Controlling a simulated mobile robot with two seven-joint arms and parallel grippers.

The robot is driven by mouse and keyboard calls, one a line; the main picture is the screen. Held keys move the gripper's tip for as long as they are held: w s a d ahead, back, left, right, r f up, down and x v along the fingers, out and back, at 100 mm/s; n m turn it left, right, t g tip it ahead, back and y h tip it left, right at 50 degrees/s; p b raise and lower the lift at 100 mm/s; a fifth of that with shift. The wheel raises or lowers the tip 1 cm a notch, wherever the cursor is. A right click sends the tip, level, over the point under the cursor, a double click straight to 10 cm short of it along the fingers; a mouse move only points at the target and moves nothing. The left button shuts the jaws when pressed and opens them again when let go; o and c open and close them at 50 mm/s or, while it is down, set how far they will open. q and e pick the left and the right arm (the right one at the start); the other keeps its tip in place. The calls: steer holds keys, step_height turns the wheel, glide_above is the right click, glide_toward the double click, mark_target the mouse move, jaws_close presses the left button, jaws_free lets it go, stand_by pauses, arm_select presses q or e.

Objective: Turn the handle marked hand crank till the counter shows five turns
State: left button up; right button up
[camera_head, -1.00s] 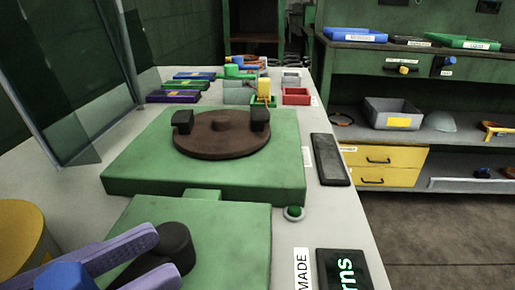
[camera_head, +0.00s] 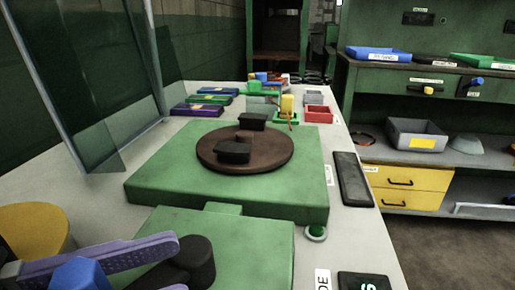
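A black crank-like part (camera_head: 195,258) with a rounded top stands on the near green block (camera_head: 250,250) at the lower left. My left gripper (camera_head: 178,264) has purple fingers that reach in from the lower left and lie apart beside this black part. The overlap hides whether they press on it. A brown turntable (camera_head: 211,152) with two black blocks sits on the larger green base (camera_head: 165,192); one block is at its back, one toward its front. The dark counter display (camera_head: 362,282) is cut off at the bottom edge, so its number is unseen. My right gripper is out of view.
A clear panel (camera_head: 85,70) stands at the left, above a yellow round object (camera_head: 32,228). A blank dark slab (camera_head: 352,178) lies right of the base. Small trays and coloured bars fill the far table. A shelf unit (camera_head: 410,190) stands to the right.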

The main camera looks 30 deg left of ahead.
arm_select(q)
steer(key=o, duration=0.3)
steer(key=v, duration=1)
stand_by(2.5)
